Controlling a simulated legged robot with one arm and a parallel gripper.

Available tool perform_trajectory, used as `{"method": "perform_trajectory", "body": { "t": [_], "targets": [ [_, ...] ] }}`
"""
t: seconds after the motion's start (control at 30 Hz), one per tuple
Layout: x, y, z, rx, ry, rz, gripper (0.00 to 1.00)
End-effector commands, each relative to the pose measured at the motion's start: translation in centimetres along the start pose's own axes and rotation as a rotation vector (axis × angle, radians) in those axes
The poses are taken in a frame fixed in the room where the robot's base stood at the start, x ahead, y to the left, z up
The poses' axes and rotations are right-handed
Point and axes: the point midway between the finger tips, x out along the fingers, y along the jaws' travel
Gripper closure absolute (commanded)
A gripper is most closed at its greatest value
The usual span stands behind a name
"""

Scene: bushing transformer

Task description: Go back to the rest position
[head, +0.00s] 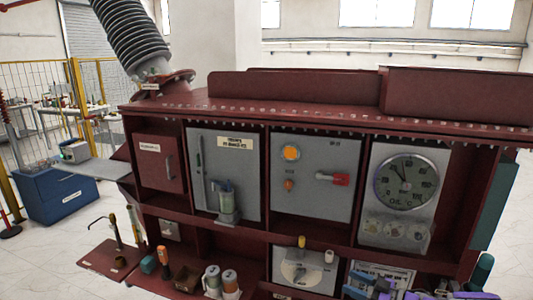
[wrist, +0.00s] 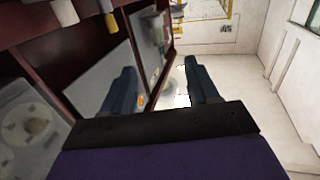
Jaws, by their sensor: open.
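My gripper (wrist: 159,66) is open and empty in the wrist view, its two dark blue-grey fingers apart with floor and cabinet between and beyond them. In the head view, purple and dark blue parts of my arm show at the bottom right, partly cut off by the frame edge, in front of the lower cabinet. The dark red transformer cabinet (head: 320,117) fills the middle of the head view. It also runs along the left of the wrist view (wrist: 95,33).
Grey panels hold a round oil gauge (head: 406,182), a red switch handle (head: 333,179) and an orange lamp (head: 291,153). Canisters (head: 212,279) stand on the lower shelf. A ribbed bushing (head: 130,35) rises at top left. A blue cabinet (head: 60,196) stands left. Floor is clear right in the wrist view.

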Motion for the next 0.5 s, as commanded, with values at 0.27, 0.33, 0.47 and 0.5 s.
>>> {"method": "perform_trajectory", "body": {
  "t": [0.27,0.33,0.47,0.5],
  "targets": [
    [0.2,3.3,-0.9,-0.069,-0.113,0.134,0.41],
    [0.1,4.3,-1.1,-0.088,-0.147,0.178,0.41],
    [-0.2,6.5,-2.2,-0.132,-0.218,0.274,0.41],
    [-0.3,7.2,-2.6,-0.147,-0.243,0.307,0.41]
  ]
}}
